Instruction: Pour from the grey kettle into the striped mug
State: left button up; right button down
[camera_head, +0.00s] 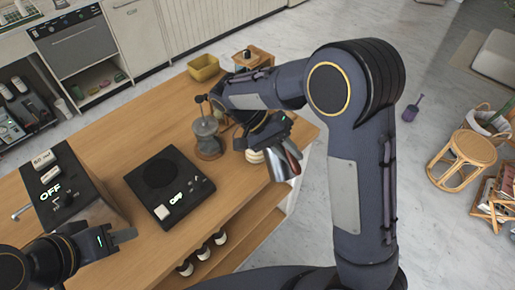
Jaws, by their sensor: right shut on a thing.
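My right gripper (284,143) is shut on the grey kettle (281,167), near its dark reddish handle. The kettle looks tilted and is held by the right edge of the wooden counter. A cream, banded round thing (254,156), seemingly the striped mug, stands on the counter just left of the kettle. My gripper and the kettle partly hide it. I cannot see its opening clearly, nor any liquid. My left gripper (122,237) is at the lower left beside a black machine, apparently empty; its jaw gap is not clear.
A glass and metal coffee maker (207,138) stands left of the mug. A black machine (70,190) is at left. A yellow bin (203,67) and wooden box (254,60) stand at the far end.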

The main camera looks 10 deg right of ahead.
aim_at(291, 175)
dwell(0.6)
